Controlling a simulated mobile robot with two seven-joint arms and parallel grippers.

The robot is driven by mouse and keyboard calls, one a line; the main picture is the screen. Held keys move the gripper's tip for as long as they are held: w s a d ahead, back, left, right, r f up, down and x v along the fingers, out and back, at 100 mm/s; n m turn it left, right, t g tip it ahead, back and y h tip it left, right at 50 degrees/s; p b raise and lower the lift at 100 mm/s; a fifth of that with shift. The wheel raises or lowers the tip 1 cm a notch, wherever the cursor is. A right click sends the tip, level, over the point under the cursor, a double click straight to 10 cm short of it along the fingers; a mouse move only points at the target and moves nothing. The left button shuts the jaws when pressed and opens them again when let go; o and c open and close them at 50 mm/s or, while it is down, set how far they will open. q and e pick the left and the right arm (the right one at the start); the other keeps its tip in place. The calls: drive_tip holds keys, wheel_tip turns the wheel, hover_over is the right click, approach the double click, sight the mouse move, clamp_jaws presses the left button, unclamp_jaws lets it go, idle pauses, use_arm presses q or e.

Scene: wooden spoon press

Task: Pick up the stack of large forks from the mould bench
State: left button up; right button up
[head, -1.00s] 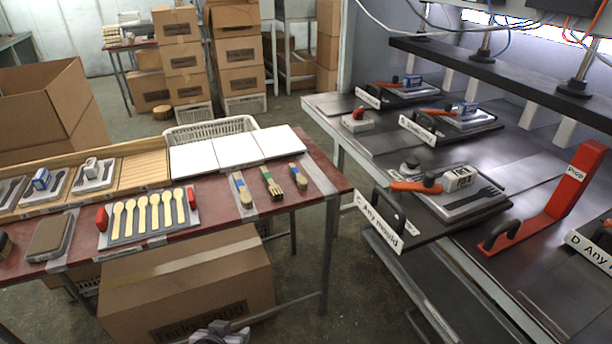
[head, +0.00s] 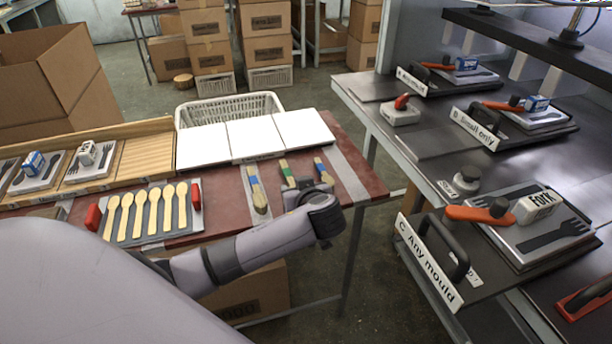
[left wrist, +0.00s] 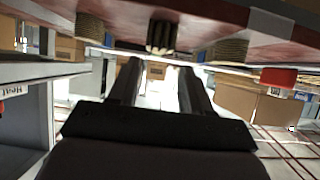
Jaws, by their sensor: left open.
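A stack of wooden forks with a green band (head: 287,171) lies on the red-topped bench (head: 225,190). Its near end is hidden behind my left arm in the head view. In the left wrist view the tined end of the stack (left wrist: 161,36) shows just beyond my fingers, roughly between them. My left gripper (left wrist: 159,66) is open, with nothing between its fingers. In the head view my left wrist is at the bench's front edge and the fingers are mostly hidden. My right gripper is not in view.
Blue-banded stacks lie close on either side, left (head: 257,188) and right (head: 322,170). White boards (head: 252,138) lie behind them, and a tray of spoons (head: 146,214) is to the left. The press bench with moulds (head: 540,230) stands at the right across a gap.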

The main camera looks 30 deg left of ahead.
sight(290, 180)
use_arm(q)
drive_tip(key=shift+w+a, duration=0.45)
drive_tip(key=shift+a, duration=0.15)
drive_tip(key=shift+x, duration=3.2)
drive_tip(key=shift+w+d, duration=0.1)
drive_tip(key=shift+w, duration=0.05)
clamp_jaws()
